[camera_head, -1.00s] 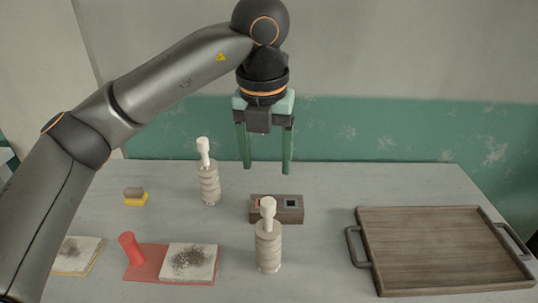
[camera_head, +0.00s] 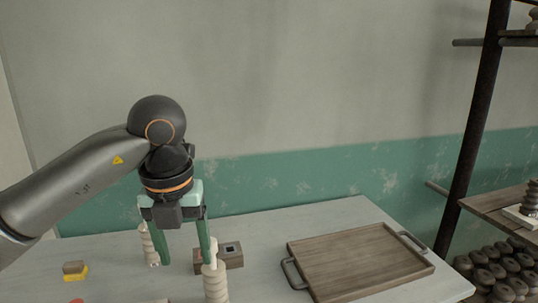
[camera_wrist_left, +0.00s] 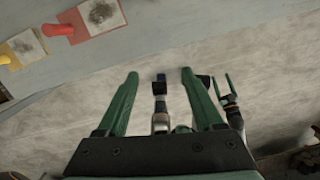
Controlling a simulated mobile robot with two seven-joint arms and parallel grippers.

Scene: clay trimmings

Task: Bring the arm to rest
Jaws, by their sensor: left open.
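My left gripper (camera_head: 187,255) hangs fingers down over the table's left part in the head view. Its two green fingers are apart with nothing between them; it shows also in the left wrist view (camera_wrist_left: 160,74). One finger stands in front of part of a small wooden block (camera_head: 232,252) with a dark square. Two ribbed pale bottles stand near: one (camera_head: 149,246) left of the fingers, one (camera_head: 215,285) in front, cut off by the lower edge. Dark and green parts like another gripper (camera_wrist_left: 223,88) show small in the left wrist view; its jaw state is unclear.
A wooden tray (camera_head: 350,262) with metal handles lies right of the gripper. A yellow-based sponge (camera_head: 74,271) lies at left. A dark shelf rack (camera_head: 472,130) stands at right. A red piece (camera_wrist_left: 62,30) and smudged tiles (camera_wrist_left: 101,14) show in the left wrist view.

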